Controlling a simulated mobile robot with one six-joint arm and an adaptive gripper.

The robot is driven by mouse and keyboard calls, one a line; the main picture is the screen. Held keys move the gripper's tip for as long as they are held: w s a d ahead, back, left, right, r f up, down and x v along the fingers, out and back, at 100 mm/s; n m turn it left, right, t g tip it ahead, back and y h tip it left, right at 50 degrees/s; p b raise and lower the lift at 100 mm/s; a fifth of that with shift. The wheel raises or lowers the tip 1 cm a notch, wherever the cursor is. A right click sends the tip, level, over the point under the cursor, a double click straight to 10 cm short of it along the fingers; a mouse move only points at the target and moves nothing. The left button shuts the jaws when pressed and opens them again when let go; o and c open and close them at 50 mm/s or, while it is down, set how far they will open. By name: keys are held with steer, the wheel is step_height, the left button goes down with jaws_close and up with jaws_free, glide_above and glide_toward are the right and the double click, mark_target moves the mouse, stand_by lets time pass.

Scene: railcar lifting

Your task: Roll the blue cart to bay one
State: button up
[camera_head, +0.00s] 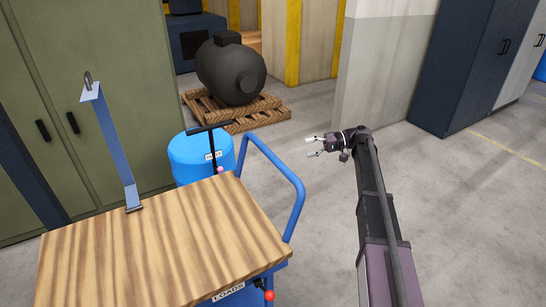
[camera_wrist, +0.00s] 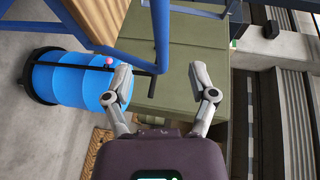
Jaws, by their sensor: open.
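The blue cart has a striped wooden top (camera_head: 165,245), a blue tube handle (camera_head: 298,190) on its right end and a front label reading LOADS. A blue upright (camera_head: 115,145) with a small hook at its tip rises from the far side of the top. My gripper (camera_head: 316,146) is open and empty, to the right of the handle and apart from it in the head view. In the wrist view my open fingers (camera_wrist: 162,85) point toward blue tubing (camera_wrist: 160,32), which shows beyond them. The cart's wheels are hidden, and no bay one marking shows.
A blue drum (camera_head: 190,158) with a black T-handle (camera_head: 208,127) stands just behind the cart. A dark tank (camera_head: 231,72) rests on a wooden pallet (camera_head: 240,117). Green cabinets (camera_head: 120,110) stand at left, a dark cabinet (camera_head: 470,70) at right. The floor at right is clear.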

mark_target(272, 156)
stand_by(0.3)
steer(key=b+x, duration=0.2)
steer(key=x, duration=1.2)
steer(key=shift+d+f, duration=0.1)
jaws_close()
